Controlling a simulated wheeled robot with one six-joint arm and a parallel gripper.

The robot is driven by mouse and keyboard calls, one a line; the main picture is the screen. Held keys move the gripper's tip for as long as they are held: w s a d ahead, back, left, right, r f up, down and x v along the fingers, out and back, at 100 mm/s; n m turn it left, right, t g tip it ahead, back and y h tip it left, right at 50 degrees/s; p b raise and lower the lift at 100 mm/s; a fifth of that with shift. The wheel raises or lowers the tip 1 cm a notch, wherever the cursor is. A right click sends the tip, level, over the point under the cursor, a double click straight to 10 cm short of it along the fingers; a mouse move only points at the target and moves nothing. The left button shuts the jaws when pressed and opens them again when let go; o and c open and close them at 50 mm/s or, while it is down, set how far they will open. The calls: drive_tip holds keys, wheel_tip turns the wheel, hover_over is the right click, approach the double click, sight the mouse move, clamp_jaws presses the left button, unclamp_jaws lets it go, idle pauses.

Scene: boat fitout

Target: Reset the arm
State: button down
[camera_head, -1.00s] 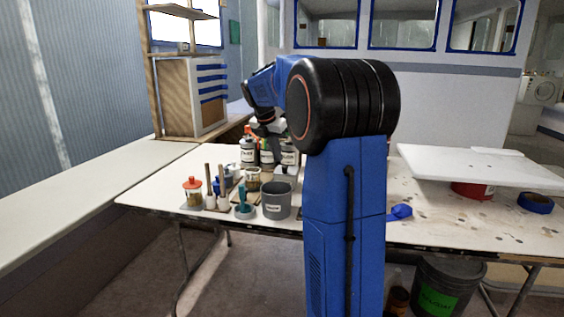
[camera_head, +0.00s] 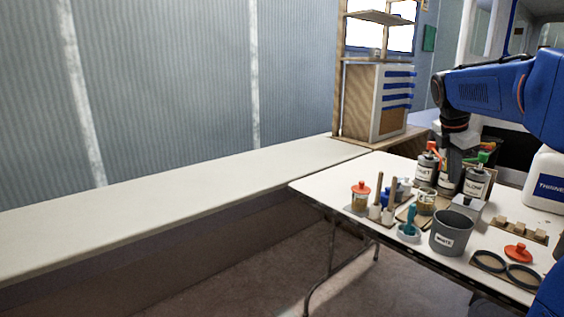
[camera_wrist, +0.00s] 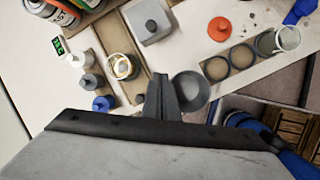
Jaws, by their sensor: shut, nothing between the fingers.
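My arm (camera_head: 497,88) reaches in from the right in the head view and bends down over the table among labelled bottles. My gripper (camera_wrist: 162,82) shows in the wrist view with its two grey fingers together and nothing between them. It points down over the table, in front of the grey waste cup (camera_wrist: 196,88) in that picture. In the head view, the fingertips are hard to make out among the bottles.
The grey cup (camera_head: 451,231), a bottle marked slow (camera_head: 477,183), an orange-lidded jar (camera_head: 360,197) and a teal-handled tool (camera_head: 410,222) crowd the white table (camera_head: 320,187). A thinner jug (camera_head: 546,182) stands right. The long bench (camera_head: 170,205) is bare.

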drive_tip(key=s+a+f+m+t+y, duration=0.1)
drive_tip(key=s+a+f+m, duration=0.5)
drive_tip(key=s, duration=0.4)
drive_tip(key=s+a+f+m+t+y, duration=0.1)
drive_tip(key=s+a+f+m, duration=0.5)
drive_tip(key=s+a, duration=0.2)
drive_tip(key=s+a+f+m+t+y, duration=0.1)
drive_tip(key=s+a+f+m, duration=0.5)
drive_tip(key=s, duration=0.6)
drive_tip(key=shift+s+a+f+y, duration=0.3)
drive_tip(key=shift+a+f, duration=0.05)
drive_tip(key=shift+a, duration=0.45)
